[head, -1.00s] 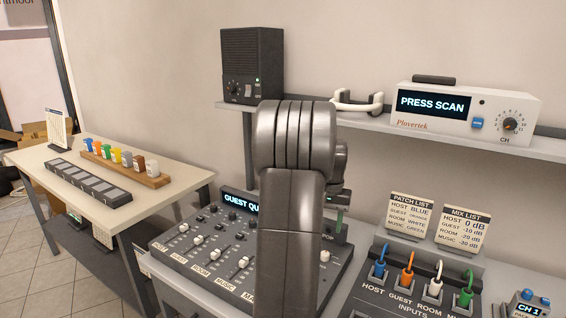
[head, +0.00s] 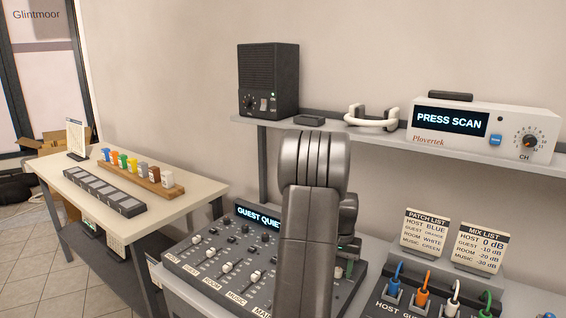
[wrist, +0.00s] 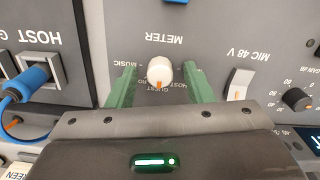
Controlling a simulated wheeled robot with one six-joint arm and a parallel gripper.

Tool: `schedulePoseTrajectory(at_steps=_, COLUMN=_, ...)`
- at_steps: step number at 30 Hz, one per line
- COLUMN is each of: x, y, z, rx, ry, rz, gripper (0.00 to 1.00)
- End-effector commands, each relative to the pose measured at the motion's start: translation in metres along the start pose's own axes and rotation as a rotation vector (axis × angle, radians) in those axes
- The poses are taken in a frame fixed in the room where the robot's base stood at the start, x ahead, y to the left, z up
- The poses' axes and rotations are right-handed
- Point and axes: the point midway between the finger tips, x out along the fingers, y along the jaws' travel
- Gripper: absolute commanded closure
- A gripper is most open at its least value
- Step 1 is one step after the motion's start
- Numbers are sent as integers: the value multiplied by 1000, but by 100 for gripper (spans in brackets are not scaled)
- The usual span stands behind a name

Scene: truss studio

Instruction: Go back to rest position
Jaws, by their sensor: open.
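My gripper (wrist: 157,75) shows in the wrist view with its two green fingers apart, one on each side of a white meter knob (wrist: 159,70) on the dark mixer panel. The knob has an orange mark, and I cannot tell whether either finger touches it. In the head view my arm stands in front of the mixer (head: 222,262) and hides most of the gripper. The mixer's display (head: 258,217) reads "GUEST QUIE", with the rest cut off by my arm.
An input box (head: 375,308) with coloured plugs, two list cards (head: 425,230) and a shelf (head: 375,137) stand close by. The shelf bears a dark speaker (head: 268,80), headphones (head: 372,118) and a white scanner (head: 482,130). A side table (head: 185,206) is at left.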

Motion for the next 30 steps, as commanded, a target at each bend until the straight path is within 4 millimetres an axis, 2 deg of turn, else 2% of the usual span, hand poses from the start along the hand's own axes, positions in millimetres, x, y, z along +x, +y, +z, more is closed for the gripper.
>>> schedulePoseTrajectory(at_steps=5, x=-5, y=0, z=0, rx=2, ry=2, rz=0, gripper=53)
schedulePoseTrajectory(at_steps=8, x=-16, y=0, z=-1, rx=4, ry=5, rz=-1, gripper=53)
schedulePoseTrajectory(at_steps=27, x=-141, y=0, z=-1, rx=4, ry=5, rz=-1, gripper=53)
schedulePoseTrajectory(at_steps=30, x=-116, y=0, z=1, rx=4, ry=-5, rz=1, gripper=53)
